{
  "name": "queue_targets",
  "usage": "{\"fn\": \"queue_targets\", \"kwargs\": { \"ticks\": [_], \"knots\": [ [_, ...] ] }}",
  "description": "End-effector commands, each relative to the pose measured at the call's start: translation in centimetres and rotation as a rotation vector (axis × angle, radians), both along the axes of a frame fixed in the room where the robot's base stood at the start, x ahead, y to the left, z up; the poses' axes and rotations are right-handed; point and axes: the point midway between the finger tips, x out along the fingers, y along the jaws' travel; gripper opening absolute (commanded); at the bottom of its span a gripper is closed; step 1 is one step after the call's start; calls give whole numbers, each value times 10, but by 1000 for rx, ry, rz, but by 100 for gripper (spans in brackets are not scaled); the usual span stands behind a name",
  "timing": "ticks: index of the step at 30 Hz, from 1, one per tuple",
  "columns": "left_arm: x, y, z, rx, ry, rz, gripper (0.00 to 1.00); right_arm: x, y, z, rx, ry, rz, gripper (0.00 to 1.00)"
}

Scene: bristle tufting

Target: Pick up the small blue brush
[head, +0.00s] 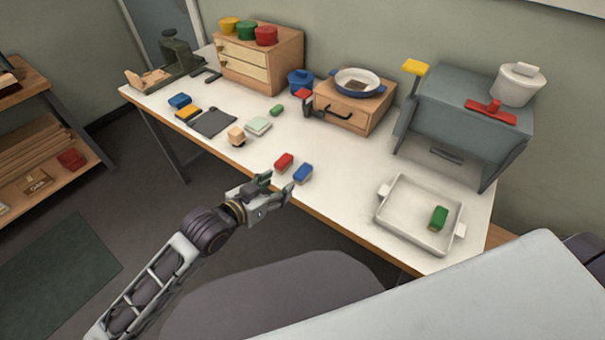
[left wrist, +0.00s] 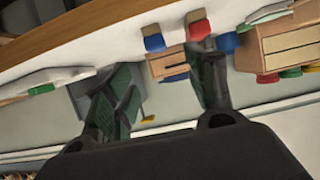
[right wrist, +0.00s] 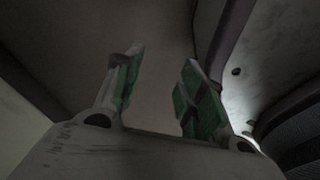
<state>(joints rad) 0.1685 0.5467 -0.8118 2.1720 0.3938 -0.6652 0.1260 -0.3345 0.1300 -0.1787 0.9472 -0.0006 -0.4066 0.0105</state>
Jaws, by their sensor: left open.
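A small blue brush-like block (head: 303,173) lies near the table's front edge, just right of a similar red block (head: 284,161). The left wrist view, seen upside down, also shows the blue block (left wrist: 154,43) and the red block (left wrist: 199,27). My left gripper (head: 279,187) is open and empty, close in front of these two blocks and not closed on either. Another blue block (head: 180,101) lies at the table's far left. My right gripper (right wrist: 162,60) is open and empty, seen only in the right wrist view, away from the table things.
A white tray (head: 388,222) with a green block (head: 438,217) stands to the right. A wooden drawer box (head: 345,112) bears a blue pan (head: 358,83). A grey machine (head: 452,125) stands behind the tray.

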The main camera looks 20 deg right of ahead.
Motion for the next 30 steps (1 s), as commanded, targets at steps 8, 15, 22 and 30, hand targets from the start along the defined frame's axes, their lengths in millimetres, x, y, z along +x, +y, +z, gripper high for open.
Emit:
{"fn": "queue_targets", "kwargs": {
  "ticks": [8,15,22,30],
  "knots": [
    [14,-19,-9,-1,-1,0,55,13,3,3,3,-16,0,40],
    [27,-35,-18,-1,-1,0,55,17,4,3,4,-19,-1,40],
    [39,-51,-26,-1,0,-1,55,22,8,5,8,-24,-1,40],
    [43,-57,-29,0,0,-1,55,22,10,5,10,-20,-3,40]
  ]
}}
